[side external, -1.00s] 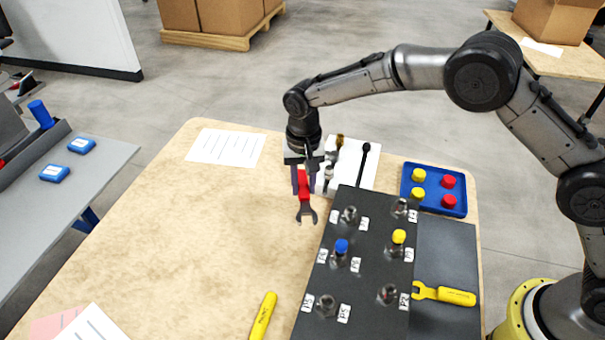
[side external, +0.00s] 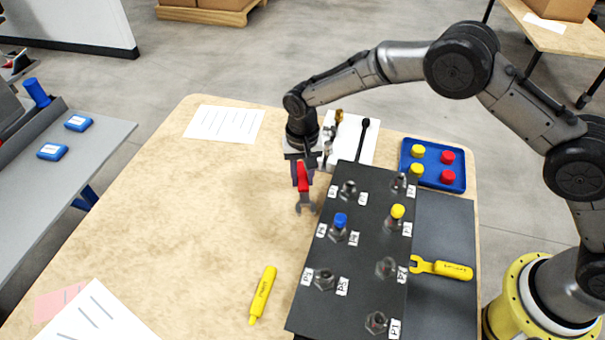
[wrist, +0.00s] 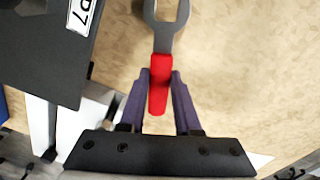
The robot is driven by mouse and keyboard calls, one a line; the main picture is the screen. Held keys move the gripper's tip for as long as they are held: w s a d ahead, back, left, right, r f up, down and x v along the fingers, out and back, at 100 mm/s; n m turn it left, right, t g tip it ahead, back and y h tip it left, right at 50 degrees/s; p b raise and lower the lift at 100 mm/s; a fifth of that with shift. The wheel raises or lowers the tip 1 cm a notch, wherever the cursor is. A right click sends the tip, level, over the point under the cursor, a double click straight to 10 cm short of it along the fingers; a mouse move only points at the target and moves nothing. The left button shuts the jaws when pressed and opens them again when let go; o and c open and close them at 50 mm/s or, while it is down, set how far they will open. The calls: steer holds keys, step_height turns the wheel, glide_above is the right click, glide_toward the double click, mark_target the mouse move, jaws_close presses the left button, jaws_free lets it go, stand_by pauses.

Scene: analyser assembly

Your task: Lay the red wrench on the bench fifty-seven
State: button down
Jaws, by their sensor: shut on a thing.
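The red wrench (side external: 303,178) has a red handle and a grey open-ended head. My gripper (side external: 302,175) is shut on its red handle, with the head pointing down toward the wooden bench (side external: 215,215), left of the black panel. In the wrist view the red handle (wrist: 159,85) sits between the two fingers of my gripper (wrist: 160,82), and the grey head extends away past the fingertips. Whether the wrench touches the bench top is hard to tell.
The black panel (side external: 345,275) with several labelled fittings stands just right of the wrench. A yellow marker (side external: 263,295) lies in front, a yellow wrench (side external: 441,268) lies right, and a blue tray (side external: 433,165) holds red and yellow caps. The bench's left middle is clear.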

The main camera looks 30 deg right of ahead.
steer(key=shift+f, duration=0.35)
stand_by(0.5)
steer(key=c, duration=0.5)
jaws_free()
steer(key=shift+c, duration=0.2)
step_height(320, 180, up, 14)
steer(key=shift+f, duration=0.1)
